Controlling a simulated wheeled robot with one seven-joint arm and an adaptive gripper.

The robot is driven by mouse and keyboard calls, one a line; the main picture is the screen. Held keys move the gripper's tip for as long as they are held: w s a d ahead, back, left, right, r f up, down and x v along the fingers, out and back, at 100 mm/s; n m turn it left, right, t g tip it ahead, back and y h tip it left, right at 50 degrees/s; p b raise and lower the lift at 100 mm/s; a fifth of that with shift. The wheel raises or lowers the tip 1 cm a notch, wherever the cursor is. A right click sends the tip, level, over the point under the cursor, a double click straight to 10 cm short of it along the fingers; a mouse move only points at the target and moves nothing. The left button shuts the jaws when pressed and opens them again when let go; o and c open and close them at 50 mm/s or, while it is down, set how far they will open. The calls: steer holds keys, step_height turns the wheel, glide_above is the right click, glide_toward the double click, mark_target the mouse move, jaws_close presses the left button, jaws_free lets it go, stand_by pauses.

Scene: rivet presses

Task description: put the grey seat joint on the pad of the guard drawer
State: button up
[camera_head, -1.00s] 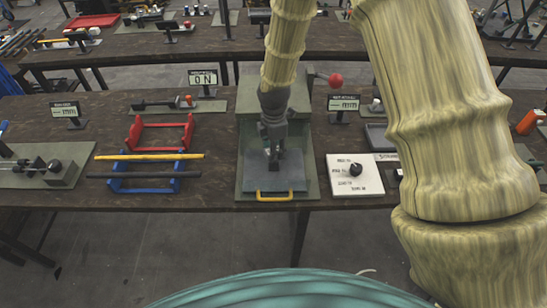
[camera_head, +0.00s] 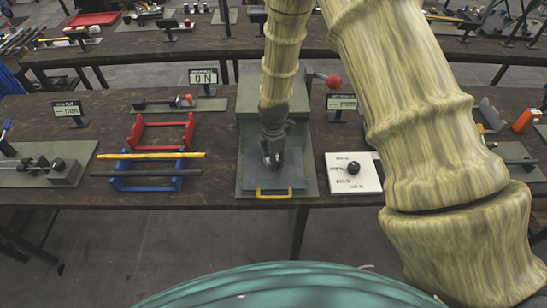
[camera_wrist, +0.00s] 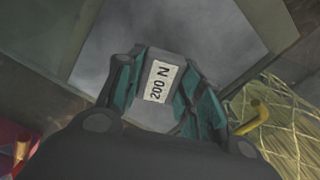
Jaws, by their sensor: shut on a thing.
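My gripper (camera_head: 271,160) points down over the guard drawer (camera_head: 292,180), a flat grey plate with a yellow handle (camera_head: 273,193) at its front. In the head view the joint is too small and hidden to make out clearly.
The green press base (camera_head: 247,130) stands behind and around the drawer. To the left are a red rack (camera_head: 160,133) and a blue rack (camera_head: 140,184) holding a yellow and a black rod.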

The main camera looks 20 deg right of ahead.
steer(key=shift+f, duration=0.15)
steer(key=o, duration=1)
step_height(320, 180, up, 12)
steer(key=b, duration=0.4)
steer(key=shift+r+b, duration=0.2)
steer(key=shift+b, duration=0.2)
